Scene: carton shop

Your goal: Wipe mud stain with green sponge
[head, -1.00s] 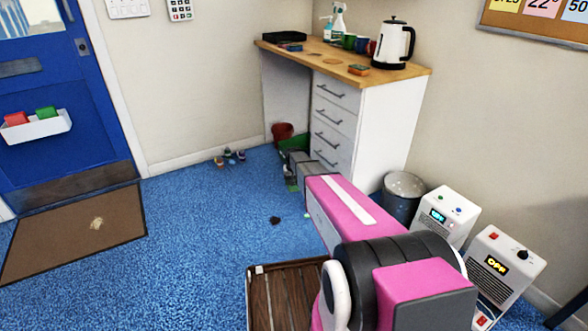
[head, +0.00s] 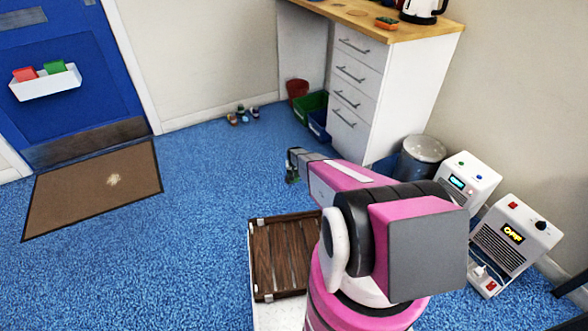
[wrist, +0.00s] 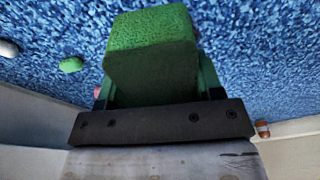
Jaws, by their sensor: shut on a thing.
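My gripper (head: 292,176) is low over the blue carpet, left of the drawer cabinet. In the wrist view it is shut on the green sponge (wrist: 150,62), which sits between the two fingers with the carpet beyond it. I cannot tell whether the sponge touches the floor. No dark mud stain shows in either current view; the arm and sponge cover part of the carpet. A pale splotch (head: 113,180) lies on the brown doormat (head: 75,190) at the left.
A wooden-slatted tray (head: 284,255) is close in front of me. Bins (head: 318,120) stand by the drawer cabinet (head: 365,95). A metal bin (head: 422,155) and two white machines (head: 513,240) are at the right. Small objects (head: 243,115) lie by the wall. Carpet left of the gripper is open.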

